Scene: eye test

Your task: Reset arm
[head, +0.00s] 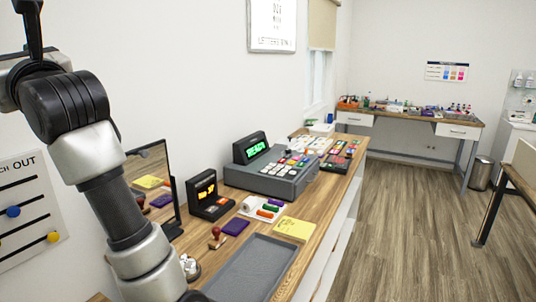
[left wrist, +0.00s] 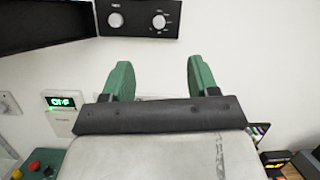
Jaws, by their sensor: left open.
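My left arm (head: 115,200) rises along the left side of the head view, in front of the white wall and the near end of the counter; its gripper does not show there. In the left wrist view my left gripper (left wrist: 160,78) shows two green fingers, well apart, with nothing between them. Beyond the fingers is a plain white wall. A dark panel with two round knobs (left wrist: 138,19) is above them. My right gripper is in neither view.
A wooden counter (head: 318,204) holds a grey tray (head: 252,268), a cash register (head: 270,172) showing green text, a small dark display (head: 209,197), a stamp (head: 216,238) and a yellow pad (head: 294,229). A green-lit box (left wrist: 62,103) hangs on the wall.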

